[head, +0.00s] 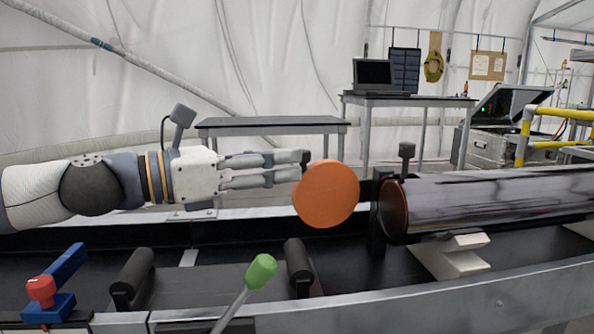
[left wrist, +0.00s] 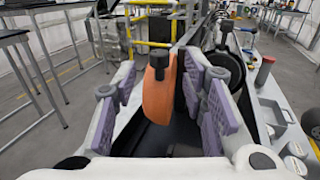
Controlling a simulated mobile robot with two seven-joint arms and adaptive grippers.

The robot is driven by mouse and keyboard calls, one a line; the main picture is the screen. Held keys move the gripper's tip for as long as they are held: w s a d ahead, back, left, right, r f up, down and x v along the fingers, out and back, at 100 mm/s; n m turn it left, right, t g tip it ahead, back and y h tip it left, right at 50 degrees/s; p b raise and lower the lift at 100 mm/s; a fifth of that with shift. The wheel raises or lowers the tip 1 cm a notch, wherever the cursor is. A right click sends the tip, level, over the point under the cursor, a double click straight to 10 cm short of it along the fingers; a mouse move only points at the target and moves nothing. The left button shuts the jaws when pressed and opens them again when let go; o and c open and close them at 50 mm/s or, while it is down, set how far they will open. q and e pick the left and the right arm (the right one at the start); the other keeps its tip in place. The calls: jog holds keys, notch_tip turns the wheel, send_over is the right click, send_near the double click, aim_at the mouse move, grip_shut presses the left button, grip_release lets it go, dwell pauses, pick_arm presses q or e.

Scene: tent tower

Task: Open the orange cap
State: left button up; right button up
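The orange cap (head: 326,193) is a round disc that stands on edge, left of the dark glossy tube (head: 490,200). The tube's round end (head: 393,209) faces the cap, with a gap between them in the head view. My left gripper (head: 303,166) reaches in from the left, its fingertips at the cap's upper left edge. In the left wrist view the cap (left wrist: 158,98) shows between the purple finger pads, which are spread apart. There is clear space on the cap's left side; contact on its right is unclear. My right gripper is not in view.
A green-tipped lever (head: 261,271) and black rollers (head: 137,274) are in front. A blue and red clamp (head: 55,285) is at the lower left. A black post (head: 376,220) stands beside the tube end. Tables (head: 270,122) and yellow rails (head: 527,130) are behind.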

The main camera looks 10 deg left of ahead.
aim_at(303, 151)
pick_arm(q)
jog(key=x, duration=0.5)
jog(key=shift+r, duration=0.1)
jog(key=shift+a, duration=0.1)
jog(key=shift+c, duration=0.6)
